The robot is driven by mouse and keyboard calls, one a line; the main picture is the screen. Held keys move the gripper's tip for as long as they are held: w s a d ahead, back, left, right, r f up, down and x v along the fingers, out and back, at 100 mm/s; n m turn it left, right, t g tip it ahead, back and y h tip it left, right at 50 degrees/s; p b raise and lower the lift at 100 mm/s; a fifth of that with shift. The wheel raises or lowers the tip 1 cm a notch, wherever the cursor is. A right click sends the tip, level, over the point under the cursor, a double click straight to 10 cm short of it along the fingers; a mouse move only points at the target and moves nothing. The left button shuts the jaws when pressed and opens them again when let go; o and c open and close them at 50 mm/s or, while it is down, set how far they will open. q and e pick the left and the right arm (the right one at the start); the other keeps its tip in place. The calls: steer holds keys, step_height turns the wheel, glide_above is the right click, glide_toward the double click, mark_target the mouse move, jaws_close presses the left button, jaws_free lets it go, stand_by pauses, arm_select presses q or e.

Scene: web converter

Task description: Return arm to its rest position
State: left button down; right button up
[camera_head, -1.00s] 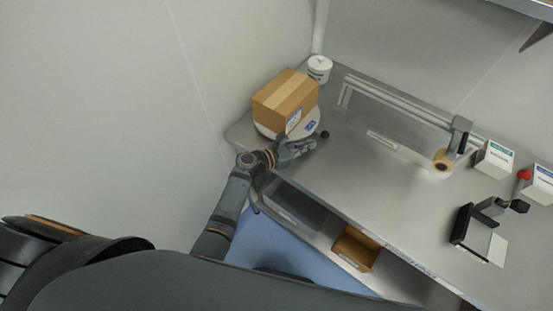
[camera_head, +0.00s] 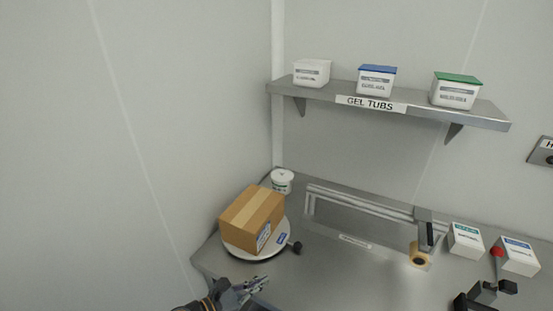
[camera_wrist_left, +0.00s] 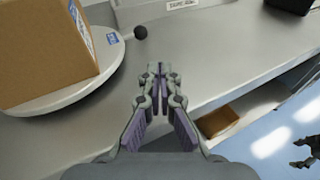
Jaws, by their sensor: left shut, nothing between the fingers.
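My left gripper (camera_head: 258,284) is at the bottom of the head view, by the front edge of the steel bench, just below the round turntable. In the left wrist view its fingers (camera_wrist_left: 158,76) are together with nothing between them. A taped cardboard box (camera_head: 252,218) sits on the white turntable (camera_head: 240,252), to the left of the gripper in the wrist view and apart from it. A dark claw-like shape (camera_wrist_left: 307,150) at the wrist view's right edge may be my right gripper; its jaws are unclear.
A black knob (camera_head: 297,248) sticks out from the turntable. A white tub (camera_head: 282,181) stands behind it. A rail frame with a tape roll (camera_head: 419,256) and white boxes (camera_head: 466,240) are to the right. A wall shelf (camera_head: 390,104) holds three tubs.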

arm_select(q)
steer(key=s+a+f+m+g+y, duration=0.2)
steer(key=s+m, duration=0.3)
steer(key=m, duration=0.3)
steer(key=s+a+f+m+g+y, duration=0.2)
steer(key=s+m+g+y, duration=0.15)
steer(key=m, duration=0.45)
steer(key=s+a+r+m+y, duration=0.3)
steer(key=s+a+m+y, duration=0.45)
steer(key=a+m, duration=0.4)
steer(key=s+a+f+n+g, duration=0.1)
steer(key=a+f, duration=0.1)
steer(key=f, duration=1.1)
steer(key=s+a+f+g, duration=0.1)
steer(key=s+a+f, duration=0.15)
steer(key=f, duration=1.15)
steer(key=s+a+f+g, duration=0.1)
steer(key=s+f, duration=1.5)
steer(key=s, duration=0.1)
steer(key=shift+s+a+f, duration=0.15)
steer(key=shift+s+f, duration=0.1)
steer(key=shift+s, duration=0.15)
steer(key=shift+n+g, duration=0.25)
